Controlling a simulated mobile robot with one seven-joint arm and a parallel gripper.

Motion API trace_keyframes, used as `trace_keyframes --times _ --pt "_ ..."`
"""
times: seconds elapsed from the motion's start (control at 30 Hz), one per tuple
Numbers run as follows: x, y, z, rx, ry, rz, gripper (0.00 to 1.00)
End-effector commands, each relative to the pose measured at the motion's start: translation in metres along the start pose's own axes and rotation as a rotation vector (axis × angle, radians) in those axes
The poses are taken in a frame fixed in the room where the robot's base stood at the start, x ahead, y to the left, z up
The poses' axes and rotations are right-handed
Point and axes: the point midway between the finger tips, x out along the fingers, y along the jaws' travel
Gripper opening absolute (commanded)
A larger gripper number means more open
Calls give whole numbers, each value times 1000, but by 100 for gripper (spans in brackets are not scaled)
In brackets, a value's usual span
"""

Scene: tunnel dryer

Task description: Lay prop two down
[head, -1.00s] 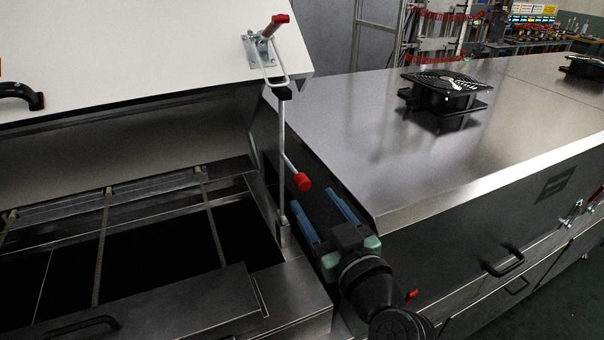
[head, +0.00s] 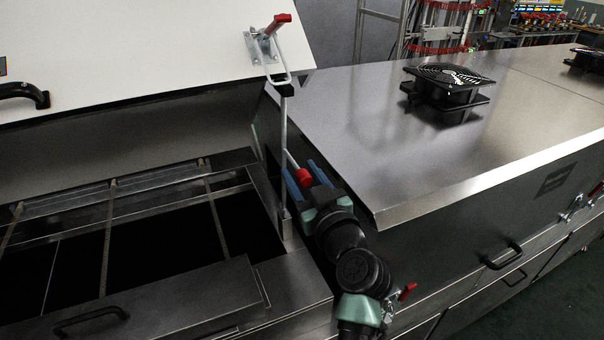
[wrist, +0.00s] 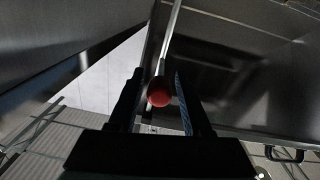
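A thin upright metal prop (head: 284,130) runs from a bracket on the raised white lid (head: 150,45) down to the dryer's edge. A short side arm on it ends in a red knob (head: 304,177). My gripper (head: 304,179) is at this knob, with one blue finger on each side. In the wrist view the red knob (wrist: 158,92) lies between the open fingers, and a gap shows on both sides. A red-tipped lever (head: 279,22) sits at the bracket on the lid. Which prop is number two is not marked.
The open dark chamber with cross rods (head: 108,240) lies left of my gripper. A closed steel cover (head: 400,130) with a black fan (head: 446,85) stands close on the right. Its front edge is near my arm.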

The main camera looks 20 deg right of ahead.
Motion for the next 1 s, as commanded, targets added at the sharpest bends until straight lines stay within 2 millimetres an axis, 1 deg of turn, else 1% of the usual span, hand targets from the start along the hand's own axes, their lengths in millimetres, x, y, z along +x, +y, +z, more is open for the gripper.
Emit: trace_keyframes --times 0.03,0.17,0.2,0.23,0.27,1.0 --pt "0 0 0 0 0 0 38" --pt "0 0 0 0 0 0 15" --pt "0 0 0 0 0 0 7" --pt "0 0 0 0 0 0 2" --pt "0 0 0 0 0 0 0" --pt "0 0 0 0 0 0 0"
